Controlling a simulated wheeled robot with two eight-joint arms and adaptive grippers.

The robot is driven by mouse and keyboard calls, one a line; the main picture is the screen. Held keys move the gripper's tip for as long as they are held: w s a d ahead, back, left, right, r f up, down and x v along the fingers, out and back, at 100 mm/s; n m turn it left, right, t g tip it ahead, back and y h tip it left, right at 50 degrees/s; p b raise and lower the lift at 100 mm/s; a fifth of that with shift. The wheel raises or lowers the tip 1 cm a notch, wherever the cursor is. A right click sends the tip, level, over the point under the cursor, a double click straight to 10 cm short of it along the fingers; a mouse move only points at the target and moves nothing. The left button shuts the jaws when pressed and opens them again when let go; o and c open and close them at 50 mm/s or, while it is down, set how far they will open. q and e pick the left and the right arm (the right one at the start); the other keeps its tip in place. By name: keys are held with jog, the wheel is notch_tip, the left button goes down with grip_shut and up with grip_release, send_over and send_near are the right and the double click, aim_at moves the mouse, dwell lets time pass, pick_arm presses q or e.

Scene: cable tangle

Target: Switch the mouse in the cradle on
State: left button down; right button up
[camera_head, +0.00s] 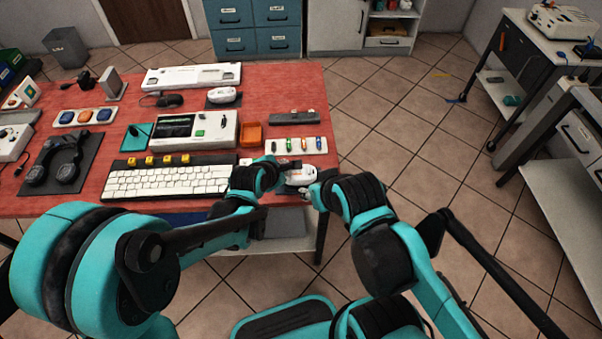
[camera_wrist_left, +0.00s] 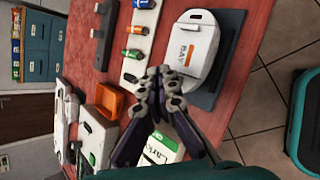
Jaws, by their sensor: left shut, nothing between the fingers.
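A white rounded body marked "BAY" (camera_wrist_left: 192,50), with an orange stripe, lies on a dark grey base at the table's edge. It looks like the mouse in its cradle (camera_wrist_left: 226,62). In the head view the white mouse (camera_head: 299,174) shows small between my two grippers, partly covered. I cannot make out a switch on it. My left gripper (camera_wrist_left: 161,73) is shut and empty, its fingertips just beside the white body; I cannot tell if they touch. My right gripper (camera_head: 313,189) is at the mouse's right side, its fingers largely hidden by the wrist.
A white battery tray (camera_head: 297,146), an orange bin (camera_head: 251,134) and a dark grey bar (camera_head: 294,117) lie behind the mouse. A white keyboard (camera_head: 170,182) is to the left. Another white mouse (camera_head: 224,95) sits farther back. Floor is open right of the table.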

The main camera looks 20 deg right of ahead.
pick_arm(q)
notch_tip(320, 180, up, 6)
jog(key=p, duration=0.4)
jog(key=shift+a, duration=0.1)
dwell(0.4)
jog(key=s+a+r+m+y, duration=0.1)
jog(key=s+a+r+m, duration=0.25)
jog(key=a, duration=0.45)
jog(key=s+a+r+m+y, duration=0.2)
jog(key=a+m, duration=0.3)
jog(key=a, duration=0.3)
jog(key=s+a+r+m+y, duration=0.1)
jog(key=s+a+r+m, duration=0.2)
jog(key=a, duration=0.5)
jog(key=s+a+m+y, duration=0.2)
jog(key=s+a+m, duration=0.5)
jog(key=a, duration=0.1)
jog(key=shift+s, duration=0.4)
